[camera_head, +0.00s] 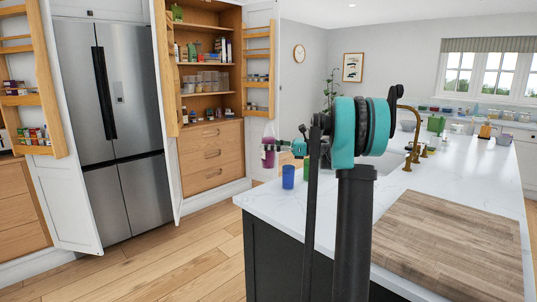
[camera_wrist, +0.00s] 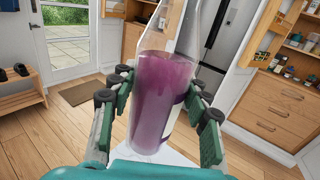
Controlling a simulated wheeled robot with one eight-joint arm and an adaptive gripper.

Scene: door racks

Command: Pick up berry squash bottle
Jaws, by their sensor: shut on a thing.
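The berry squash bottle (camera_wrist: 156,98) is a clear bottle with purple liquid and a pale label on its right side. It stands nearly upright between the fingers in the wrist view, its top cut off by the frame edge. My gripper (camera_wrist: 162,118) is shut on its body, with green pads on both sides. In the head view the bottle (camera_head: 268,152) is small and held in the air beyond the island's left corner, at the end of my gripper (camera_head: 270,147). Part of my arm blocks the middle of that view.
A white island (camera_head: 300,212) carries a blue cup (camera_head: 288,177), a wooden board (camera_head: 450,242) and a brass tap (camera_head: 412,135). A steel fridge (camera_head: 118,120) and open pantry with door racks (camera_head: 258,70) stand at left. Wooden floor is clear between.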

